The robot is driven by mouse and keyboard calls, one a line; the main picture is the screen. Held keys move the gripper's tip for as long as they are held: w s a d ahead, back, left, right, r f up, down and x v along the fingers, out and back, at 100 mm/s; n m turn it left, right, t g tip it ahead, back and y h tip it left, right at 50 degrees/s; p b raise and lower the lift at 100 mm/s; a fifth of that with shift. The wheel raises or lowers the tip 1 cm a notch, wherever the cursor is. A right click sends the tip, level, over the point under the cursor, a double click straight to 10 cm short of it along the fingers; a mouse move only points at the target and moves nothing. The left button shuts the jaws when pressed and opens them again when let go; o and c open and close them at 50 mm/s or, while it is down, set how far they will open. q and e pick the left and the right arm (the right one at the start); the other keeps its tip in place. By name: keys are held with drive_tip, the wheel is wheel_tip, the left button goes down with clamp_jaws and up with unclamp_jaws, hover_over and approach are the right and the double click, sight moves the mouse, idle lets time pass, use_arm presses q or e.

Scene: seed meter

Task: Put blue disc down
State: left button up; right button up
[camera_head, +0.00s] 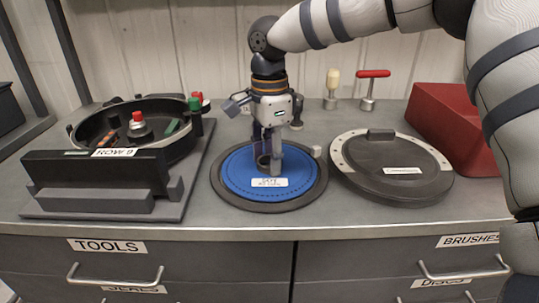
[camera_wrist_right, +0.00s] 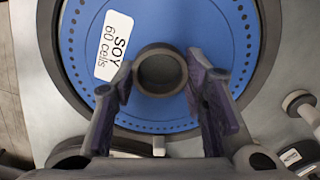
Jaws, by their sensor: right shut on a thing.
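My right gripper (camera_head: 267,165) points straight down at the disc's middle. In the right wrist view, its fingers (camera_wrist_right: 160,82) are on either side of the round hub of the blue disc (camera_wrist_right: 222,32) and are shut on it. Whether the disc rests fully on the surface below is hard to tell. My left gripper is out of view.
A black round housing (camera_head: 92,132) labelled "ROW 9" stands on a base at left. A dark lidded disc (camera_head: 392,168) lies at right, with a red bin (camera_head: 440,120) behind. A red T-handle (camera_head: 370,88) and a pale-knobbed tool (camera_head: 332,88) stand at the back.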

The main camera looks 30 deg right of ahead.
drive_tip(key=shift+f, duration=0.15)
drive_tip(key=o, duration=1.1)
wheel_tip(320, 180, up, 12)
drive_tip(key=shift+r, duration=0.15)
